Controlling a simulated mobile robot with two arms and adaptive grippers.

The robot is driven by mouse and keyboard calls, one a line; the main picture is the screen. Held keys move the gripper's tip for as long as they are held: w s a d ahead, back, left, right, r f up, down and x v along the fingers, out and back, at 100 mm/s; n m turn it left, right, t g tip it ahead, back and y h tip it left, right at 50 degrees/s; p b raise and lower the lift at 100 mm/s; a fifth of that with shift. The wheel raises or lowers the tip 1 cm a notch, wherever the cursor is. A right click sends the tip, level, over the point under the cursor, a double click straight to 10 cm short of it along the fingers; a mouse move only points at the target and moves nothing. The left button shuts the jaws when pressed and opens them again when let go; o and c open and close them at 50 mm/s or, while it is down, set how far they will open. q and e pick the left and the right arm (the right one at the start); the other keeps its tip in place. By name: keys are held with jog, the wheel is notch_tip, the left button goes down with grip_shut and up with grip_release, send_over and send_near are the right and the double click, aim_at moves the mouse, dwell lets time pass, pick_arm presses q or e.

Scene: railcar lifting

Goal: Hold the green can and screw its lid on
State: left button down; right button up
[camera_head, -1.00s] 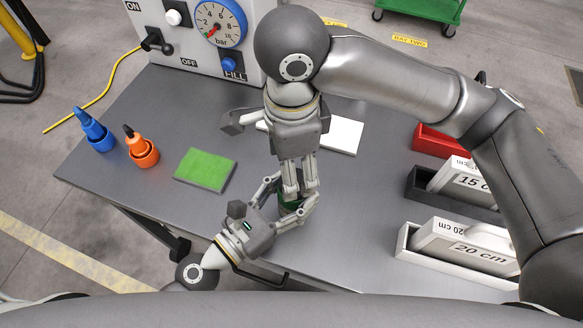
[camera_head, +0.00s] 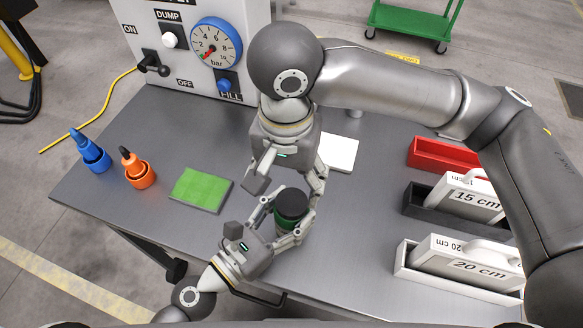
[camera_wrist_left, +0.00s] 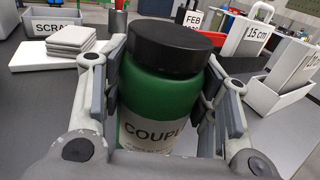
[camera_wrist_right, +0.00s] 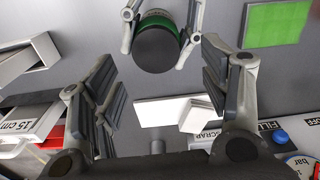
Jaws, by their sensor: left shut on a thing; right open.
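The green can (camera_head: 289,219) stands upright near the table's front edge, with its black lid (camera_head: 291,203) on top. My left gripper (camera_head: 280,222) is shut around the can's sides, as the left wrist view shows. In that view the can (camera_wrist_left: 158,105) has a label reading "COUPL", and the lid (camera_wrist_left: 168,48) sits level on its top; I cannot tell how tight it is. My right gripper (camera_head: 288,182) is open and empty, just behind and above the can. In the right wrist view the lid (camera_wrist_right: 157,49) lies beyond the open fingers (camera_wrist_right: 160,95).
A green pad (camera_head: 201,188) lies left of the can. A white plate (camera_head: 339,152) lies behind. Red (camera_head: 437,154), black and white bins line the right. The pressure panel (camera_head: 185,50) stands at the back left.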

jog(key=n, duration=0.5)
jog(key=shift+r+n, duration=0.25)
jog(key=shift+n, duration=0.15)
jog(key=n, duration=0.3)
jog(key=shift+r, duration=0.15)
jog(key=n, duration=0.4)
jog(key=shift+d+r, duration=0.1)
jog(key=n, duration=0.3)
jog(key=shift+r+n, duration=0.15)
jog(key=shift+n, duration=0.15)
jog(key=n, duration=0.7)
jog(key=shift+w+d+r, duration=0.1)
jog(key=shift+r, duration=0.15)
jog(key=n, duration=0.3)
jog(key=shift+r, duration=0.15)
jog(key=n, duration=0.4)
jog(key=shift+d+r+n, duration=0.1)
jog(key=shift+r+n, duration=0.05)
jog(key=shift+n, duration=0.15)
